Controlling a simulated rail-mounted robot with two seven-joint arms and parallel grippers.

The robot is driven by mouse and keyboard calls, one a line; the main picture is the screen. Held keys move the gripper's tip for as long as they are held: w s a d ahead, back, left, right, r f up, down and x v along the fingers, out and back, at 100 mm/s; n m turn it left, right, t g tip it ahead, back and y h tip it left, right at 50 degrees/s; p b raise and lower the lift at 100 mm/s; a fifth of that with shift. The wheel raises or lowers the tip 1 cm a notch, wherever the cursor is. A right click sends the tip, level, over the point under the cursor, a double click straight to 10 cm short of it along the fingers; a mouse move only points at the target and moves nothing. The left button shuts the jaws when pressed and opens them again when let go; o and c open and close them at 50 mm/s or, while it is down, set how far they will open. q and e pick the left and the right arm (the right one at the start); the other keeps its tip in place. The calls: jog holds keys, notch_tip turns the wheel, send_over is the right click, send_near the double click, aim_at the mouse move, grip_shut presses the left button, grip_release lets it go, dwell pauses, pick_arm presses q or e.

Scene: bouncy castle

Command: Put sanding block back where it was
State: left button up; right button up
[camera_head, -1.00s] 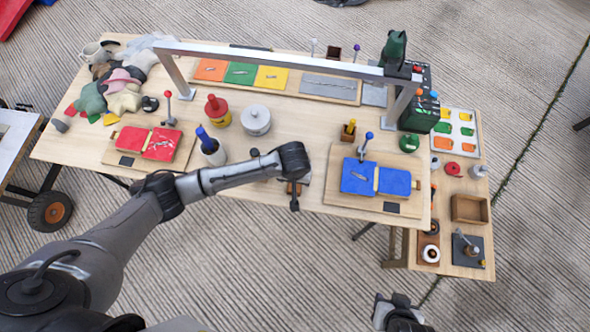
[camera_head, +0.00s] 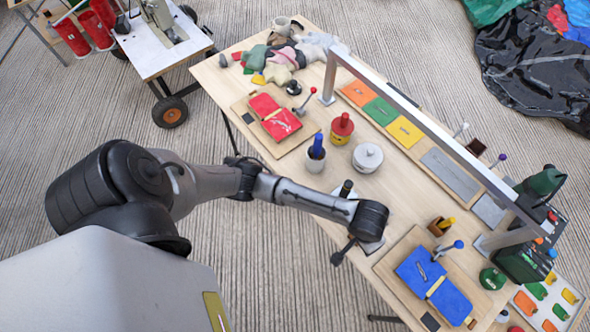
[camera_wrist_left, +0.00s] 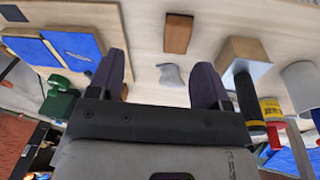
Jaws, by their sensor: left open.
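My left gripper (camera_wrist_left: 161,66) is open and empty, with its two dark fingers apart above the tabletop in the left wrist view. A reddish-brown block (camera_wrist_left: 178,33) lies on the table beyond the fingertips. A small grey piece (camera_wrist_left: 172,77) lies between the fingers in that view. A larger block (camera_wrist_left: 243,55) with a pale grey face and a brown side is to the right, beyond the right finger. I cannot tell for sure which is the sanding block. In the head view my left arm reaches over the front edge and hides the table below its wrist. My right gripper is not in view.
A metal frame (camera_head: 420,118) spans the back of the workbench (camera_head: 325,218). Red pads (camera_head: 274,115) lie farther left.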

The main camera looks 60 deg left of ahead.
pick_arm(q)
jog(key=s+a+r+m+t, duration=0.1)
jog(key=s+a, duration=0.4)
jog(key=s, duration=0.4)
jog(key=s+a+r+m+t, duration=0.1)
jog(key=s+a+r+m, duration=0.1)
jog(key=s+a, duration=0.4)
jog(key=s, duration=0.3)
jog(key=shift+s+y, duration=0.4)
jog(key=shift+a+r, duration=0.1)
notch_tip(320, 180, up, 26)
jog(key=p, duration=2.5)
jog(key=shift+f+p, duration=0.25)
jog(key=shift+p, duration=0.1)
